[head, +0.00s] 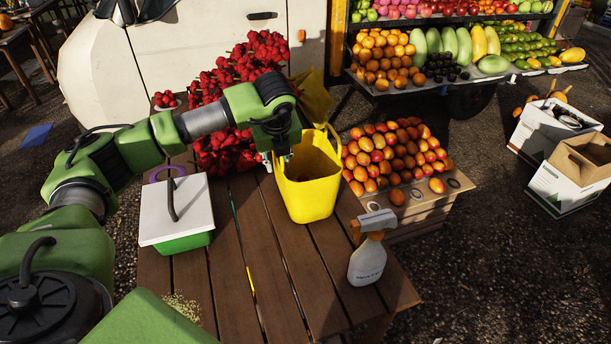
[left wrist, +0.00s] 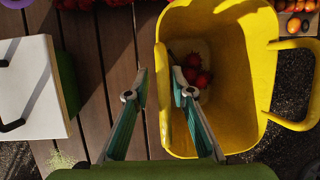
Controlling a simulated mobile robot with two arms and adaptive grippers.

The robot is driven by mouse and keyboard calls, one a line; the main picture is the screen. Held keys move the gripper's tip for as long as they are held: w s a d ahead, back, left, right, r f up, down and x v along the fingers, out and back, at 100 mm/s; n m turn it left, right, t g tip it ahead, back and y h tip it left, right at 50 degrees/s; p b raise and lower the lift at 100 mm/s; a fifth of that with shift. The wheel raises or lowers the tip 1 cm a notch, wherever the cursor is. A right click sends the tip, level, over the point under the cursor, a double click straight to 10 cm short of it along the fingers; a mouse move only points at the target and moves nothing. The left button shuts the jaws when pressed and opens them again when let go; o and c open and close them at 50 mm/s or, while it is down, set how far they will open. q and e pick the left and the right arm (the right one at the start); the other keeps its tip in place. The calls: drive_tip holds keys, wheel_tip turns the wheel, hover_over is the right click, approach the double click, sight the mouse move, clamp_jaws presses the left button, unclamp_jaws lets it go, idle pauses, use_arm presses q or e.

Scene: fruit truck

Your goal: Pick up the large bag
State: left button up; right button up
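The large bag is a yellow open-topped bag (head: 311,197) standing upright on the wooden table. In the left wrist view the bag (left wrist: 243,75) shows a handle loop at its right, and a few red fruits (left wrist: 193,70) lie inside. My left gripper (head: 277,160) is at the bag's left rim. In the left wrist view its fingers (left wrist: 160,85) are apart, one outside the bag's left wall and one over the opening. Whether they touch the wall I cannot tell. My right gripper is not in view.
A white-lidded green box (head: 178,208) stands left of the bag on the slatted table (head: 236,270). A spray bottle (head: 367,258) stands at front right. Heaped red fruit (head: 225,150) lies behind, and a crate of orange fruit (head: 395,160) stands to the right.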

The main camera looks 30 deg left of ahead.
use_arm(q)
clamp_jaws()
drive_tip(key=shift+r, duration=0.1)
